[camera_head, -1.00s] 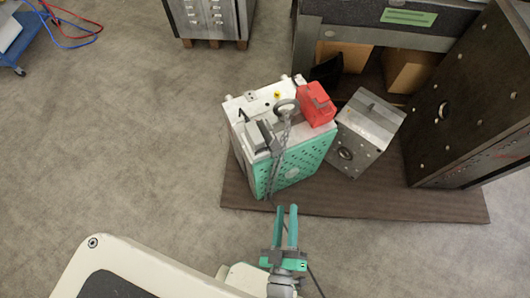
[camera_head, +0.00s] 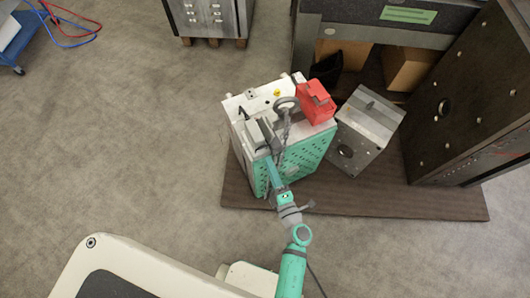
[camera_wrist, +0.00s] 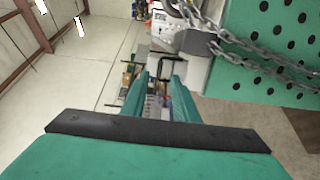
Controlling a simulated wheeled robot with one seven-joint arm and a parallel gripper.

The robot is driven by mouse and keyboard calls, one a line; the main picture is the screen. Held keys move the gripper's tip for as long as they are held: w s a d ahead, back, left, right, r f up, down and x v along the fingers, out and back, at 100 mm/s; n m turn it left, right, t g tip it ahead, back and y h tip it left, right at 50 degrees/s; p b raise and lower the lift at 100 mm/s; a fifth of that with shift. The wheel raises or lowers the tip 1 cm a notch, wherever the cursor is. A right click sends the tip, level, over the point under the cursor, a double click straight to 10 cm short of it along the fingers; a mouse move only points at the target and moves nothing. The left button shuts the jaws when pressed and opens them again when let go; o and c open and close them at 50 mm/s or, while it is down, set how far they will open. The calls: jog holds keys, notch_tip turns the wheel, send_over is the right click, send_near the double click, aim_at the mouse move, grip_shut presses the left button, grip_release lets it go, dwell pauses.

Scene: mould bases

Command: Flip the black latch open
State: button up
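The mould base (camera_head: 300,160) is a white and teal block standing on the brown mat. A dark, latch-like part (camera_head: 243,114) shows on its top at the left, small in the head view. In the wrist view a thin black bent bar, seemingly the latch (camera_wrist: 182,63), lies just past my fingertips, partly hidden behind the right finger. My gripper (camera_head: 269,163) is at the near left edge of the block. In the wrist view my gripper (camera_wrist: 160,82) has its two teal fingers apart with nothing visibly held between them. Contact with the latch cannot be told.
A red block (camera_head: 316,102) and a ring (camera_head: 286,105) sit on top. A grey metal block (camera_head: 368,125) stands to the right.

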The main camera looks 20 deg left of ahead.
jog(key=shift+x, duration=3.1)
jog(key=shift+s, duration=0.1)
grip_shut()
